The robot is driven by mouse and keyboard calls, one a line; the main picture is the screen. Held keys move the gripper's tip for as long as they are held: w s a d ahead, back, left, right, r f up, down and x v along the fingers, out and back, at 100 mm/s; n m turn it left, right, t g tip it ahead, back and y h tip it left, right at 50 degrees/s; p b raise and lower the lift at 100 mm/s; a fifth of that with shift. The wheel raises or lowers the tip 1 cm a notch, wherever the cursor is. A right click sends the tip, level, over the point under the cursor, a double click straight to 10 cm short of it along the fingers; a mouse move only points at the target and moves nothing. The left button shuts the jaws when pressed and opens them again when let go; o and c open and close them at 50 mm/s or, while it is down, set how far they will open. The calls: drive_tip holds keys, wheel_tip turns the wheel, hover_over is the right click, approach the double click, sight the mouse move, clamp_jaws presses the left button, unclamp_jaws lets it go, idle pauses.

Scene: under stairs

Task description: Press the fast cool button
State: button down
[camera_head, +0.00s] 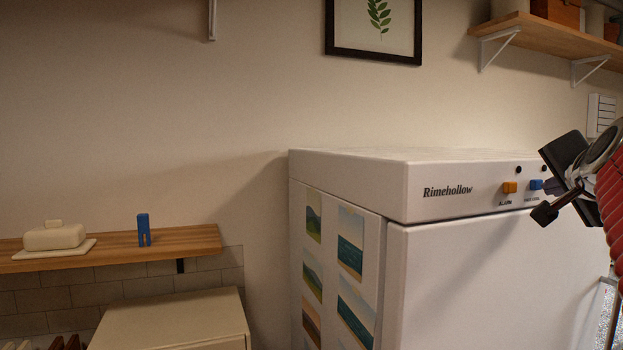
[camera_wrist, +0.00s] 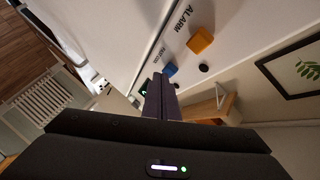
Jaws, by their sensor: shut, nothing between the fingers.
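The fast cool button is a small blue block (camera_head: 536,184) on the upper front panel of the white Rimehollow freezer (camera_head: 480,250). Its label below is partly readable. It also shows in the wrist view (camera_wrist: 170,69), just beyond my fingertips. My gripper (camera_head: 551,187) is at the right of the head view, right beside the blue button, with its fingers together and empty. In the wrist view my gripper (camera_wrist: 160,84) points at the panel close to the button. I cannot tell whether the fingertips touch it.
An orange button (camera_head: 509,188) labelled ALARM sits left of the blue one. Small black round parts (camera_head: 518,170) are above the buttons. A wooden shelf (camera_head: 150,245) at left holds a butter dish (camera_head: 55,236) and a blue object (camera_head: 144,230). Another shelf (camera_head: 550,36) hangs upper right.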

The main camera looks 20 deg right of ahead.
idle(0.4)
drive_tip(key=shift+s, duration=0.6)
drive_tip(key=s, duration=0.6)
drive_tip(key=shift+d, duration=0.3)
idle(0.5)
drive_tip(key=w, duration=0.6)
drive_tip(key=shift+a, duration=0.25)
idle(0.3)
